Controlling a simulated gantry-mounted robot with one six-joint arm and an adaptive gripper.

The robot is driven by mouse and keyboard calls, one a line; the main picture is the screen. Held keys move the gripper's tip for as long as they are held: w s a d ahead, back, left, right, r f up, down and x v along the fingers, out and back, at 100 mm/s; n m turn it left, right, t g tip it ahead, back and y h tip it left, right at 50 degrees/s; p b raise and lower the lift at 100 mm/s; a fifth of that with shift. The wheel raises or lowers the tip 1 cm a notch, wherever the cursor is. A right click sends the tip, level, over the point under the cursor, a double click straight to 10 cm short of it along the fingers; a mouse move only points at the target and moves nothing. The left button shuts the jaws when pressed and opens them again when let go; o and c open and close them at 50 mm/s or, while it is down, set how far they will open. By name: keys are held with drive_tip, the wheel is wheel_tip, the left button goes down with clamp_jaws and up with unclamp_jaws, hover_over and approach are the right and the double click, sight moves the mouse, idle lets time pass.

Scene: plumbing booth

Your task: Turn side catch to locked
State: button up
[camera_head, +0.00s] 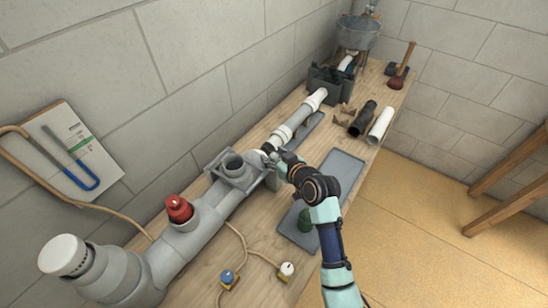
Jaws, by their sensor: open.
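My gripper (271,153) is small in the view. It is at the right side of the grey square pipe fitting (238,182), close to the white pipe collar beside it. It is open. Its fingers blend with the grey and white parts there, so I cannot tell whether they touch anything. I cannot make out the side catch or its position; the gripper and wrist may hide it. The fitting has a round open socket (234,163) on top and sits in line with the large grey pipe.
A red knob (178,208) stands on the pipe, with a white cap (62,254) at the near end. A blue knob (227,278) and a white knob (287,269) are on the bench front. A tray (344,166) lies under my arm, with a green object (305,217) on it.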

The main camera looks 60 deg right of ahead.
drive_tip(key=shift+w, duration=0.1)
clamp_jaws()
drive_tip(key=p, duration=0.2)
drive_tip(key=m+g+h+p, duration=0.1)
drive_tip(key=p, duration=0.1)
drive_tip(key=shift+a+r+m+h, duration=0.1)
drive_tip(key=shift+r+m+h, duration=0.2)
drive_tip(key=shift+r, duration=0.05)
drive_tip(key=shift+m+g+h+p, duration=0.4)
drive_tip(key=shift+m+p, duration=0.1)
drive_tip(key=shift+p, duration=0.4)
drive_tip(key=shift+f+m+g+h+p, duration=0.3)
drive_tip(key=shift+f+m+g+h, duration=0.1)
drive_tip(key=shift+m+g+h, duration=0.4)
drive_tip(key=shift+m+g, duration=0.2)
unclamp_jaws()
